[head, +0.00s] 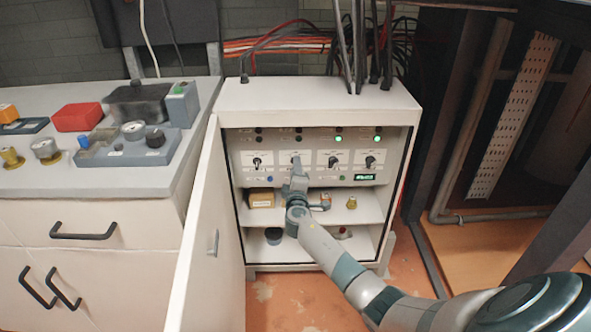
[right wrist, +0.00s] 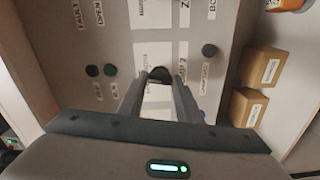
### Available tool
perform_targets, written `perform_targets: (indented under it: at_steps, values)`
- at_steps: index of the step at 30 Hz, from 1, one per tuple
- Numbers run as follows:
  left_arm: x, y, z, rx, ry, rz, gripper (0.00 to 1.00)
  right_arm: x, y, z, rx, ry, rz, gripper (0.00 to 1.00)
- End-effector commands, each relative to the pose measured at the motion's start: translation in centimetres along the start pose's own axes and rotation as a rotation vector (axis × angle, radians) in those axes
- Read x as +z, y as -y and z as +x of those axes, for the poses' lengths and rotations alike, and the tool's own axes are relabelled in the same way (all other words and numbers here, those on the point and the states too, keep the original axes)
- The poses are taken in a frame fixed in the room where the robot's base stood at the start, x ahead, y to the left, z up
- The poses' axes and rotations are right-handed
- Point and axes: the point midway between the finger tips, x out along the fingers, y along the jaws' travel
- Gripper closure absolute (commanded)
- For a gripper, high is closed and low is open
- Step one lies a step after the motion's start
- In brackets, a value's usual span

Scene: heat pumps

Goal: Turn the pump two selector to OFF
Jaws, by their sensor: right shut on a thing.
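The grey control panel (head: 314,145) inside the open cabinet carries a row of several black selector knobs. My right gripper (head: 296,168) reaches the second from the left and mostly hides that selector. In the right wrist view my right gripper (right wrist: 161,82) has its two fingers on either side of the black pump two selector (right wrist: 160,74), gripping it. The white label plate around it is partly covered, so I cannot read where the knob points. The lamps above this selector look dark. My left gripper is not in view.
Neighbouring selectors are on the left (head: 256,162) and right (head: 332,162). Two green lamps (head: 338,139) glow above the right-hand selectors. The cabinet door (head: 208,235) stands open on the left. Small boxes (head: 262,199) and parts sit on the shelves below.

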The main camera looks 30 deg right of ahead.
Motion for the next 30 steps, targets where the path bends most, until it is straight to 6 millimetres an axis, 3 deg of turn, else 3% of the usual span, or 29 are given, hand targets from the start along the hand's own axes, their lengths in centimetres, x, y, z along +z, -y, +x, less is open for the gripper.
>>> perform_targets:
  at_steps: [9, 24, 25, 26, 27, 30]
  values:
    - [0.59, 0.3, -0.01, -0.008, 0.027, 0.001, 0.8, 0.03, 0.08, -0.04, -0.001, 0.001, -0.156, 0.91]
    - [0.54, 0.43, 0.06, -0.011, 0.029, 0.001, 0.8, 0.03, 0.14, -0.05, -0.002, 0.001, -0.183, 0.91]
    - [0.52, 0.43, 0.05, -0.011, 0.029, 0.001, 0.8, 0.03, 0.14, -0.05, -0.002, 0.001, -0.183, 0.64]
    - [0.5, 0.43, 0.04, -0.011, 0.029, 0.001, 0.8, 0.02, 0.14, -0.05, -0.002, 0.0, -0.183, 0.57]
    - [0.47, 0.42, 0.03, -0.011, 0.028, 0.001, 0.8, 0.02, 0.13, -0.05, -0.002, 0.0, -0.182, 0.5]
    - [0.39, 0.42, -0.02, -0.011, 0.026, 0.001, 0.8, 0.01, 0.1, -0.04, -0.001, 0.0, -0.182, 0.5]
